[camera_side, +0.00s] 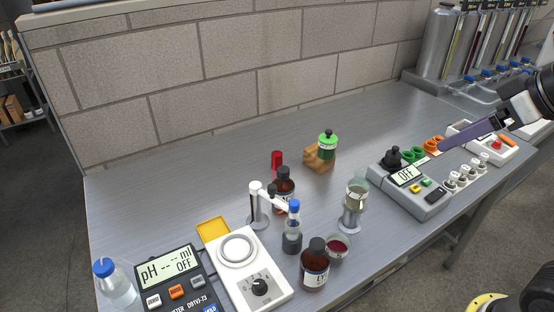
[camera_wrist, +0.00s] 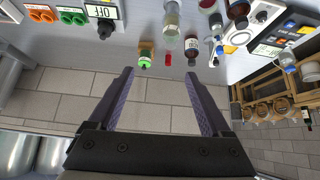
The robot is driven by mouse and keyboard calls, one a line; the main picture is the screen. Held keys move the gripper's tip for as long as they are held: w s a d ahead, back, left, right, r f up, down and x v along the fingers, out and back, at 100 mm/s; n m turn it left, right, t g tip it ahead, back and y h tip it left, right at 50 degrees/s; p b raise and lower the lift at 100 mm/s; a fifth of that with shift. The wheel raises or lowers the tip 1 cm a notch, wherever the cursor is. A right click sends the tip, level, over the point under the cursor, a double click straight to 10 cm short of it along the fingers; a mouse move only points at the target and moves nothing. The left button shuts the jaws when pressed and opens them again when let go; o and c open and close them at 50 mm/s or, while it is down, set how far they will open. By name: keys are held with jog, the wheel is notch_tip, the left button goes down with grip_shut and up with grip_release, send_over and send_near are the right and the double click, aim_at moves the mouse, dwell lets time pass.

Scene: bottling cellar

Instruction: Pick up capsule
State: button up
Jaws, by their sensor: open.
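The red capsule (camera_side: 277,160) stands on the grey bench near the back wall, left of a cork block with a green-capped jar. In the wrist view the red capsule (camera_wrist: 168,59) shows small, beyond and between my fingertips. My gripper (camera_side: 441,147) is at the right of the side view, well away from the capsule, with its dark purple fingers over the right-hand devices. In the wrist view my gripper (camera_wrist: 158,73) is open, with nothing between its fingers.
The green-lidded jar (camera_side: 328,145) stands close right of the capsule. A brown bottle (camera_side: 284,188) and a white stand arm (camera_side: 257,205) are just in front of it. A glass (camera_side: 355,195) and an OFF meter (camera_side: 408,190) lie farther right. The bench left of the capsule is clear.

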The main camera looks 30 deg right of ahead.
jog(key=w+r, duration=0.4)
jog(key=w, duration=0.3)
jog(key=n+g, duration=0.1)
send_over(279, 154)
jog(key=s+d, duration=0.2)
jog(key=s, duration=0.5)
notch_tip(279, 154, down, 11)
jog(key=shift+n+g+y, duration=0.3)
jog(key=shift+g+y, duration=0.1)
jog(key=shift+g, duration=0.5)
jog(key=s+x, duration=0.1)
jog(key=x, duration=1.2)
jog(key=s+f+x, duration=0.1)
jog(key=x, duration=0.5)
jog(key=shift+s+a+f, duration=0.2)
jog(key=shift+a+f, duration=0.15)
jog(key=shift+a, duration=0.05)
jog(key=x, duration=0.5)
jog(key=shift+s+d+f, duration=0.1)
jog(key=shift+d, duration=0.25)
jog(key=shift+w+a+f, duration=0.1)
jog(key=shift+w+f, duration=0.2)
jog(key=shift+f, duration=0.35)
